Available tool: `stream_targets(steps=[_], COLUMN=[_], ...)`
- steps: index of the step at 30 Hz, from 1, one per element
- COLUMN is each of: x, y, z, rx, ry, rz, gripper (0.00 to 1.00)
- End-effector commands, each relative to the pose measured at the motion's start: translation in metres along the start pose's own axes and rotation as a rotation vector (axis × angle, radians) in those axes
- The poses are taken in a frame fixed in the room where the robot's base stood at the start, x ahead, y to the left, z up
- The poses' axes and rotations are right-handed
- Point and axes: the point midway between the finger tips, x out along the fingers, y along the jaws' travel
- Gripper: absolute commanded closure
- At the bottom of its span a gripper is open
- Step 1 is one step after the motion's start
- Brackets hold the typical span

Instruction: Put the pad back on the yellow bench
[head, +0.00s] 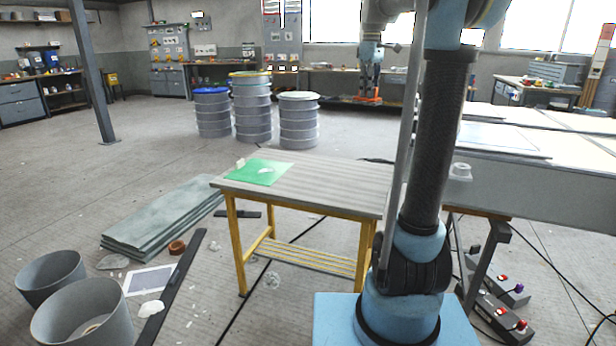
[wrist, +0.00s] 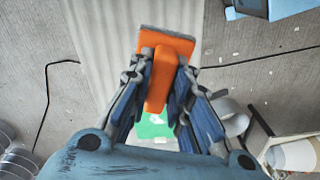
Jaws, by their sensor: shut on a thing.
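The pad (wrist: 172,42) is orange with a grey edge. In the wrist view it sits between the fingers of my gripper (wrist: 160,75), which is shut on its narrow orange part. In the head view my gripper (head: 370,78) hangs pointing down, with the orange of the pad (head: 368,99) at its lower end. The yellow bench (head: 325,186) has a pale grey top and yellow legs. Its pale top (wrist: 98,55) shows beneath the held pad in the wrist view, apart from it. Part of the bench top is hidden behind my arm.
A green sheet (head: 250,175) with small white pieces lies on the bench's left part; the bench's middle is bare. Stacked boards (head: 160,225), a dark bar (head: 176,288) and a grey bucket (head: 85,318) are on the floor at left. Drums (head: 299,122) stand behind.

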Motion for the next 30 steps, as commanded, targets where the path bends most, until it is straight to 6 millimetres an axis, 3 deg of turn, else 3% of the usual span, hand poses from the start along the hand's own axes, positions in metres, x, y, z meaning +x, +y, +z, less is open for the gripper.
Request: stream_targets(steps=[4, 7, 21, 25, 30], x=[0.008, 0.028, 0.190, 0.219, 0.239], y=[0.000, 0.004, 0.021, 0.018, 0.016], z=[-0.004, -0.006, 0.015, 0.023, 0.029], rx=[-0.016, -0.039, -0.235, -0.273, -0.301], ry=[0.000, 0.000, -0.001, -0.001, -0.001], rz=[0.000, 0.000, 0.000, 0.000, 0.000], gripper=[1.00, 1.00, 1.00, 1.00, 1.00])
